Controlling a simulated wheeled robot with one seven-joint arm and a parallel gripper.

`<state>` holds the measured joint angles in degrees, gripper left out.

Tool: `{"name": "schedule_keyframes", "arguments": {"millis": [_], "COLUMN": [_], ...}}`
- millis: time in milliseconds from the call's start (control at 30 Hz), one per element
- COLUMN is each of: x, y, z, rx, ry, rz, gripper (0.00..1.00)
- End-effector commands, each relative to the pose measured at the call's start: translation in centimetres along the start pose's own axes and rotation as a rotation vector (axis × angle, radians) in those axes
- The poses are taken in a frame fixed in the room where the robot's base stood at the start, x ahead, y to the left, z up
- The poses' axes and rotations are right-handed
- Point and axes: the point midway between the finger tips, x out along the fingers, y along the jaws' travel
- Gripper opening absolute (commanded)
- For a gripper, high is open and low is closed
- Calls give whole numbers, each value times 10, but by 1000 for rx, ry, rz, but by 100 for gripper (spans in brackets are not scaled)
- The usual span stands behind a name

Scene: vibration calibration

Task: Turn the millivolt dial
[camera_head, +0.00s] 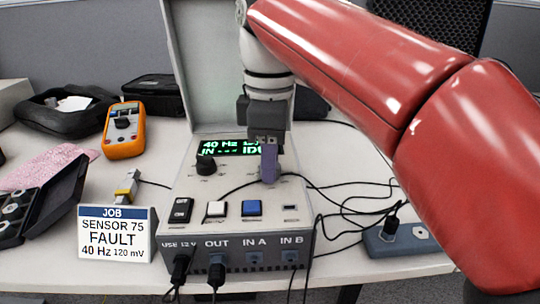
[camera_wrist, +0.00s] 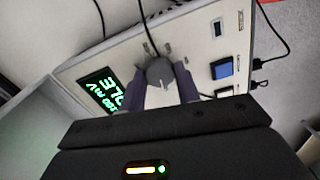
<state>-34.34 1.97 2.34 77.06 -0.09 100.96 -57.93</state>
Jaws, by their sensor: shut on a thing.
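The calibrator box (camera_head: 240,215) stands on the table with its lid open. My gripper (camera_head: 269,165) reaches down to the right side of its panel, below the green display (camera_head: 230,147). In the wrist view, the two dark fingers of my gripper (camera_wrist: 160,84) are closed on either side of the grey round millivolt dial (camera_wrist: 160,71), which has a pale pointer line. In the head view my gripper hides this dial. The display reads 40 Hz, with its right end covered; the wrist view shows mV and IDLE, with digits hard to read. A second black dial (camera_head: 206,165) sits left of my gripper.
A job card (camera_head: 114,233) reads SENSOR 75 FAULT, 40 Hz 120 mV. The panel has a black rocker switch (camera_head: 181,210), a white button (camera_head: 216,209) and a blue button (camera_head: 251,208). An orange meter (camera_head: 124,130) lies behind left. Black cables cross the panel and table at right.

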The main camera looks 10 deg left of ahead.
Motion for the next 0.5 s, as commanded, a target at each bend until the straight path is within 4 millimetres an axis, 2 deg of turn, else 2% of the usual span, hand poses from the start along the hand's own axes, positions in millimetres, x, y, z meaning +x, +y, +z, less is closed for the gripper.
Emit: {"name": "schedule_keyframes", "arguments": {"millis": [233, 500], "x": [-5, 0], "y": [0, 0], "z": [0, 0], "rx": [95, 190], "ry": [-1, 0], "rz": [-2, 0], "gripper": [9, 9]}}
